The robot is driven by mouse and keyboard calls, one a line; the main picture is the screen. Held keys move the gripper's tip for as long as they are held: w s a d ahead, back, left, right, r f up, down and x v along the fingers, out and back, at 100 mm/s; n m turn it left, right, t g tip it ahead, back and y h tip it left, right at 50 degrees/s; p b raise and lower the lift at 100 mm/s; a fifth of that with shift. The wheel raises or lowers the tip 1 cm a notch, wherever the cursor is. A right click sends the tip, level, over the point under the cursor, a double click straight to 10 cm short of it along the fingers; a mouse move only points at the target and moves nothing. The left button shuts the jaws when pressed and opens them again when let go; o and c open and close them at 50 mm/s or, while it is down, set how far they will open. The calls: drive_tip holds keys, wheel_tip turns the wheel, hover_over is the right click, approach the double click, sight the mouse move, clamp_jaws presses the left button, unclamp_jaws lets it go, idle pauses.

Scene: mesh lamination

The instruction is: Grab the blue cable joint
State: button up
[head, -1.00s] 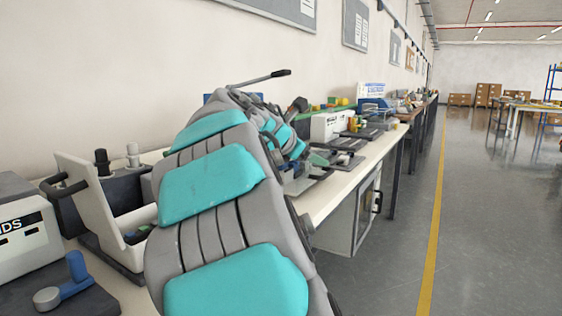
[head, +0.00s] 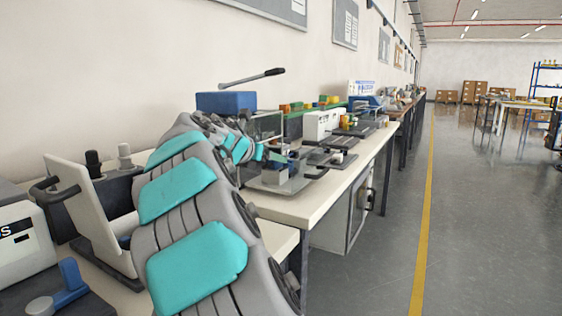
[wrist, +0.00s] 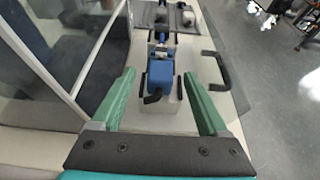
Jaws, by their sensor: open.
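The blue cable joint (wrist: 160,74) shows in the wrist view, a blue block with a black curved end on its near side. It sits on top of a pale grey block. My gripper (wrist: 160,80) is open, with one green finger to the left of the joint and one to the right, and clear gaps on both sides. I cannot tell how far the fingers are above it. In the head view my gripper (head: 277,157) is small and far off, over the pale block (head: 275,176) on the bench; the joint is not clear there.
A clear panel (wrist: 60,45) stands close on the left in the wrist view. A black handle (wrist: 217,70) is on the right. In the head view a blue box (head: 226,103) and a lever (head: 250,79) stand behind my gripper, and more fixtures line the bench (head: 345,180).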

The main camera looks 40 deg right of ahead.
drive_tip(key=x, duration=0.2)
drive_tip(key=shift+d+f, duration=0.2)
drive_tip(key=shift+d, duration=0.15)
clamp_jaws()
idle(0.4)
